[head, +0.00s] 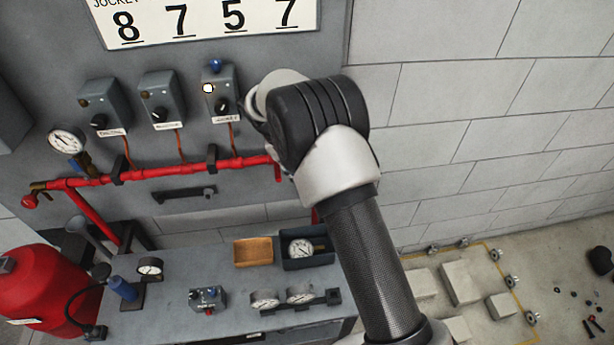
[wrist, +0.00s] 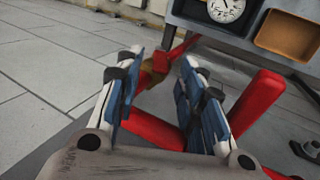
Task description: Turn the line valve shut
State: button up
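In the wrist view my gripper (wrist: 163,62) has its two blue-padded fingers apart, with a gap between them. Beyond the gap is a brass-brown fitting (wrist: 151,76) with a red bar-like part (wrist: 181,47) beside it. This looks like the line valve, but I cannot tell for sure, nor whether the handle is turned. The fingers partly hide it, and I see no clear grip on it. In the head view my arm's wrist covers the gripper and the right end of the red pipe (head: 190,168).
Control boxes (head: 161,99) and a pressure gauge (head: 66,140) are on the grey panel. Below is a bench (head: 175,290) with gauges, an orange tray (head: 253,252) and a dark tray (head: 307,263). A red tank (head: 40,290) stands at left. Grey blocks (head: 462,282) lie on the floor at right.

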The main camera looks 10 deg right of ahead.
jog(key=v, duration=0.8)
jog(key=shift+r, duration=0.3)
jog(key=shift+a, duration=0.1)
jog(key=shift+c, duration=0.3)
